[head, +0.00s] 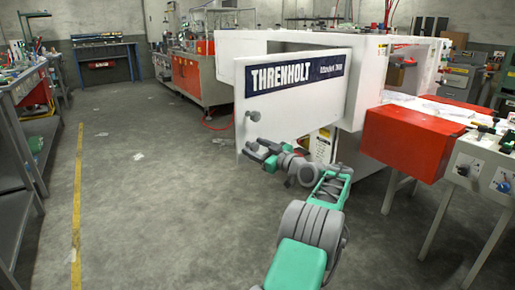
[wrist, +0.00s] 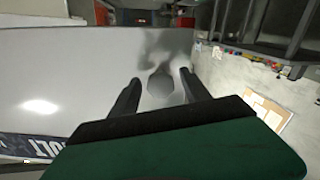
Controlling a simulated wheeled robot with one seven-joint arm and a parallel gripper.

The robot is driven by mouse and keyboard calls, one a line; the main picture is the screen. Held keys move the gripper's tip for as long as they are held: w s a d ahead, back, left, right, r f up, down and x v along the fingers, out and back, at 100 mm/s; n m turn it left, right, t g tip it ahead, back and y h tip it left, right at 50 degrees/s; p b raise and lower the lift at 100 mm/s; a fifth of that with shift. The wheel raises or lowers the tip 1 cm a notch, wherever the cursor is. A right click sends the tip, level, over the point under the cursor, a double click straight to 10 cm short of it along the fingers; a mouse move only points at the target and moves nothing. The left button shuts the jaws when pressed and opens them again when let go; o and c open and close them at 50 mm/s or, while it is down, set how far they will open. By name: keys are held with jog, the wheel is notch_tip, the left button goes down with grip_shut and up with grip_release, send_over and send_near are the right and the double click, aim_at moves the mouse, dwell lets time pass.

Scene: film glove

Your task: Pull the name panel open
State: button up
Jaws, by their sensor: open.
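The name panel (head: 300,98) is a white board with a dark blue THRENHOLT label. It stands out from the white machine body, with a gap visible behind it. A round grey knob (head: 254,115) sits near its left edge. My gripper (head: 252,150) is open and empty, below the knob in the head view, in front of the panel's lower left corner. In the wrist view the knob (wrist: 161,86) appears between the two open dark fingers (wrist: 161,77), with the glossy panel (wrist: 75,80) beyond. I cannot tell the exact distance; no grip is visible.
The white machine body (head: 228,45) is behind the panel. A red box unit (head: 405,138) and a control table (head: 485,175) stand to the right. A workbench (head: 22,130) lines the left. The grey floor (head: 150,215) left of my arm is largely clear.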

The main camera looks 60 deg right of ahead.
jog(key=p+v, duration=0.1)
jog(key=v, duration=0.7)
jog(key=shift+p, duration=0.3)
